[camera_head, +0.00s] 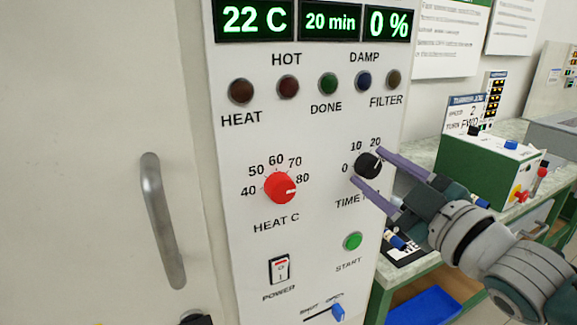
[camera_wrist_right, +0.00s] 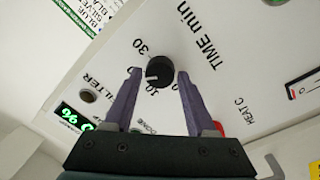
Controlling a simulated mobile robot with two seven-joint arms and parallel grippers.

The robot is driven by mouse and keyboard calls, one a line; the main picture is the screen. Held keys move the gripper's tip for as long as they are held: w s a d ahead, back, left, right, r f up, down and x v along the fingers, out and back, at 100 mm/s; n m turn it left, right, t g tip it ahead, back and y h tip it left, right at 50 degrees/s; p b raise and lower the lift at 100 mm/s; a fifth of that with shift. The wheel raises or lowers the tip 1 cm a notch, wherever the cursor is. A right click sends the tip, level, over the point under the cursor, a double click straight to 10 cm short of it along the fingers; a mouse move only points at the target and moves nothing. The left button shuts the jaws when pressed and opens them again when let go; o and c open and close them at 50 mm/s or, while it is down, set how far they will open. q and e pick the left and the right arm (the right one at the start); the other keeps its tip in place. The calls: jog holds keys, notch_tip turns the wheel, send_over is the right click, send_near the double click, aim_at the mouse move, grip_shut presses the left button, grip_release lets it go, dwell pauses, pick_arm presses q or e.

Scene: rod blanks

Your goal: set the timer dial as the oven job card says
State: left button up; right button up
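The black timer dial (camera_head: 368,163) is on the white oven panel, above the partly hidden TIME label. The display above (camera_head: 330,21) reads 20 min. My right gripper (camera_head: 367,166) is open, with its two purple fingers either side of the dial. In the right wrist view the dial (camera_wrist_right: 159,71) sits between the fingertips (camera_wrist_right: 159,76), with a small gap on each side. Its white mark points away from the 30 there. My left gripper is not in view. I cannot make out an oven job card; wall sheets (camera_head: 447,35) have text too small to read.
The red heat dial (camera_head: 280,188) points near 80. A green START button (camera_head: 352,241) and a power switch (camera_head: 279,269) are below the dials. A door handle (camera_head: 163,220) is at left. A bench with a green machine (camera_head: 480,165) stands at right, behind my right arm.

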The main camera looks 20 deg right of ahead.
jog(key=shift+o, duration=1.2)
jog(key=shift+s, duration=0.1)
jog(key=s, duration=0.9)
jog(key=shift+s+d+f, duration=0.2)
jog(key=shift+s+f, duration=0.05)
jog(key=shift+s, duration=0.15)
jog(key=s+a+f+m+g+h, duration=0.2)
jog(key=s+a+f+m+g, duration=0.1)
jog(key=a+f+m+g, duration=0.25)
jog(key=s+a+f+m+g+y, duration=0.1)
jog(key=s+a+g, duration=0.2)
jog(key=s+g, duration=0.3)
jog(key=s+a+f+m+g, duration=0.15)
jog(key=s+g, duration=0.25)
jog(key=s, duration=0.4)
notch_tip(320, 180, up, 38)
jog(key=p, duration=3.8)
